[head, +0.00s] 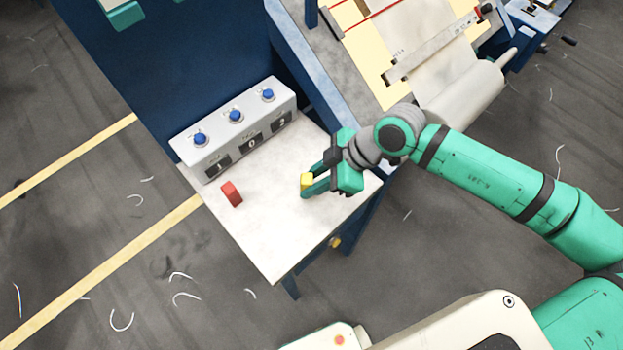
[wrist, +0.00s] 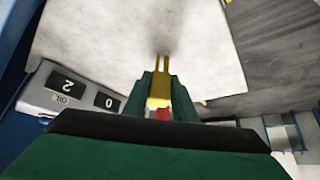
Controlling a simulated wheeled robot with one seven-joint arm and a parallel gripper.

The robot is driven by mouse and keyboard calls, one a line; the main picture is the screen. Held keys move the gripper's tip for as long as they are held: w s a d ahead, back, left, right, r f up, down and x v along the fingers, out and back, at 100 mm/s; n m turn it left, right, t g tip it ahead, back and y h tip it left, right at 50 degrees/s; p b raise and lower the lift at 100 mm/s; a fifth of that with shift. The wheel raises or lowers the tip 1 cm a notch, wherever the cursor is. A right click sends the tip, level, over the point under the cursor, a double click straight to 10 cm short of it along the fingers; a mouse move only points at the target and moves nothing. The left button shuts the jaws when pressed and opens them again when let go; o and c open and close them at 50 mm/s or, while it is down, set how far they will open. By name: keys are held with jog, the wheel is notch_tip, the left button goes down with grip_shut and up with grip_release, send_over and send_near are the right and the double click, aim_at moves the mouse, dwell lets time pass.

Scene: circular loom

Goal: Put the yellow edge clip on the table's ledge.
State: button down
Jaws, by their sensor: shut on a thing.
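My gripper (head: 310,186) is shut on the yellow edge clip (head: 307,180), over the right part of the pale table (head: 266,231). In the wrist view the yellow clip (wrist: 159,91) sits between the green fingertips (wrist: 160,85), with two thin prongs pointing away from my gripper. The pale tabletop (wrist: 100,40) fills much of that view beyond the clip. I cannot tell whether the clip touches the table. The fingers hide part of the clip in the head view.
A red block (head: 232,194) lies on the table to the left of my gripper. A grey box with blue buttons (head: 235,128) stands along the table's back. A small yellow part (head: 335,242) shows below the table's right edge. The loom's cloth roll (head: 463,105) is at upper right.

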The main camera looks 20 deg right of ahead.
jog(key=shift+f, duration=0.2)
jog(key=c, duration=1.4)
grip_release()
jog(key=v, duration=1)
jog(key=shift+d+r, duration=0.2)
jog(key=shift+r, duration=0.1)
